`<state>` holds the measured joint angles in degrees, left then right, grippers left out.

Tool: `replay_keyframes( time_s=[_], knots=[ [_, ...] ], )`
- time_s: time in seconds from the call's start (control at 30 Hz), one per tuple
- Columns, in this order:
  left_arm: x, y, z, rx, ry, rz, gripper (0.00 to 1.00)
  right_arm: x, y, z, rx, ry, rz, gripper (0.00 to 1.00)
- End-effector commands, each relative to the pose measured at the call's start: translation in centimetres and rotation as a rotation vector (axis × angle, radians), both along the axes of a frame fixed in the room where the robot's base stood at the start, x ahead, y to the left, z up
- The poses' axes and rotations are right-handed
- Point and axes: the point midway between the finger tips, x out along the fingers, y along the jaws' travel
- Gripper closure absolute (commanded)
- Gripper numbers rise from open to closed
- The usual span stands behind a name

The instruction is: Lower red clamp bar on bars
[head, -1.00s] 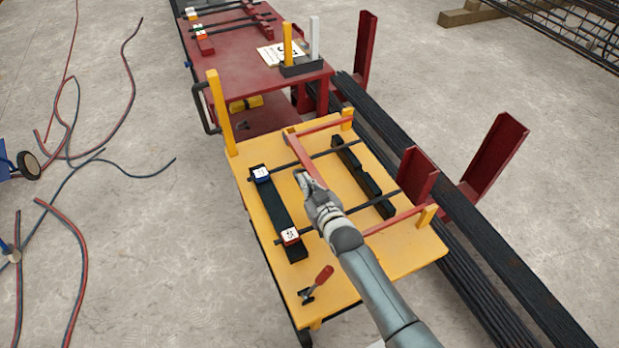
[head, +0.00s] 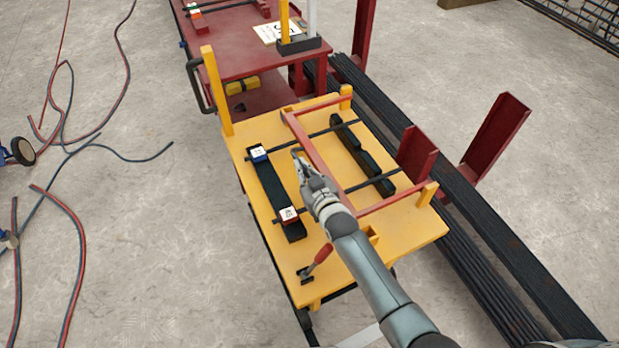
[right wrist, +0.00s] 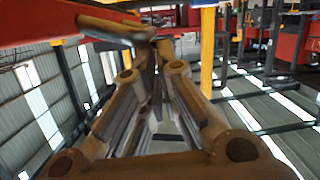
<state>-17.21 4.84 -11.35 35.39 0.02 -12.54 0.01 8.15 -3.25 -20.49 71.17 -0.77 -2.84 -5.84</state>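The red clamp bar (head: 316,154) is the long side of a U-shaped red frame. Its two side arms run to yellow posts on the right of the yellow table (head: 408,243). It spans over two thin dark bars (head: 366,184), which lie across two black supports; contact with them cannot be told. My right gripper (head: 298,158) is left of the clamp bar, close beside it above the table. In the right wrist view its fingers (right wrist: 155,50) come together at the tips, with nothing visible between them. My left gripper is out of view.
A red-handled toggle clamp (head: 322,254) stands at the table's near end. A tall yellow post (head: 217,90) rises at the far left corner. A dark red table (head: 245,62) stands behind. Red uprights (head: 497,135) and bundled rebar (head: 480,285) lie to the right.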

Motion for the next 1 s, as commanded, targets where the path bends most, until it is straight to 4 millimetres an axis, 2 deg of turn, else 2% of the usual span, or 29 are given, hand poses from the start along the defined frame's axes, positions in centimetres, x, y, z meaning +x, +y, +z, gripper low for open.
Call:
replay_keyframes(
  time_s=[0.03,0.13,0.7,1.0],
  knots=[
    [0.0,-0.1,-0.1,-0.001,-0.001,0.0,0.65,-1.0,-0.3,-1.6,-0.01,0.034,0.001,1.0],
    [0.1,-0.3,-0.1,-0.003,-0.001,0.0,0.65,-1.8,-0.6,-1.4,-0.01,0.034,0.001,1.0],
    [0.1,-0.4,0.0,-0.005,-0.001,0.0,0.65,-9.1,-3.4,1.9,-0.003,0.005,0.0,1.0],
    [0.1,-0.4,0.0,-0.005,-0.001,0.0,0.65,-11.0,-4.2,2.7,-0.001,-0.001,-0.001,1.0]
  ],
)
